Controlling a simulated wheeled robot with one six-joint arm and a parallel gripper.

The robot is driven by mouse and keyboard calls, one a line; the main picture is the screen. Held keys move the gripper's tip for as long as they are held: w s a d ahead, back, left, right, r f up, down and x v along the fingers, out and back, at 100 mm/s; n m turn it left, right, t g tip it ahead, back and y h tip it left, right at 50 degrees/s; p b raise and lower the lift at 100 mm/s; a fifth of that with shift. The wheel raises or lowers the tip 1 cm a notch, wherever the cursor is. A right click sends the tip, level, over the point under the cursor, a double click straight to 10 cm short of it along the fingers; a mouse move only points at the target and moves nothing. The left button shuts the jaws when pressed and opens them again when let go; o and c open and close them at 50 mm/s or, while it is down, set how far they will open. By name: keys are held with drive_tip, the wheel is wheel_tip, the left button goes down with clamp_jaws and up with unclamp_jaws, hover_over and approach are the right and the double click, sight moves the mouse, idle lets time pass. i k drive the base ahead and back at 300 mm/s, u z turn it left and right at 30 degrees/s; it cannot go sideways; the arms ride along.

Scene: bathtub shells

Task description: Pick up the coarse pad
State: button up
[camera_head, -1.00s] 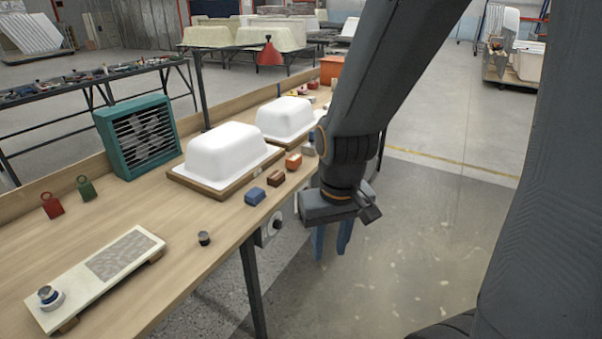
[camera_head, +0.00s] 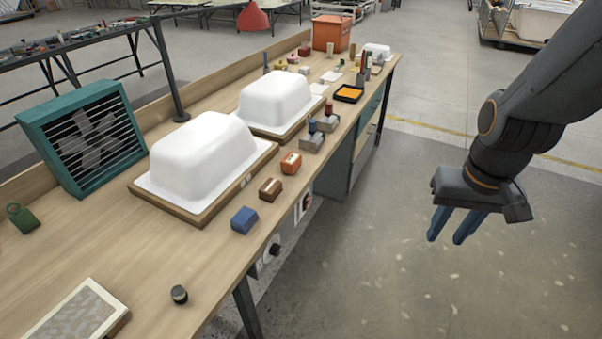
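Three small pad-like blocks stand in a row along the front edge of the workbench: a blue block (camera_head: 244,220), a brown block (camera_head: 270,189) and an orange block (camera_head: 291,163). I cannot tell from the picture which one is the coarse pad; no marking is readable. My gripper (camera_head: 452,234) hangs over the floor, to the right of the bench and well apart from the blocks. Its two blue fingers point down with a gap between them, and nothing is held.
Two white tub shells (camera_head: 203,153) (camera_head: 276,100) sit on wooden boards behind the blocks. A teal fan (camera_head: 88,138) stands at left. A small dark cylinder (camera_head: 179,294) stands nearer. Floor right of the bench is clear.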

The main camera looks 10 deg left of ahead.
sight(270, 189)
drive_tip(key=u, duration=0.2)
drive_tip(key=i, duration=1.05)
drive_tip(key=u, duration=0.6)
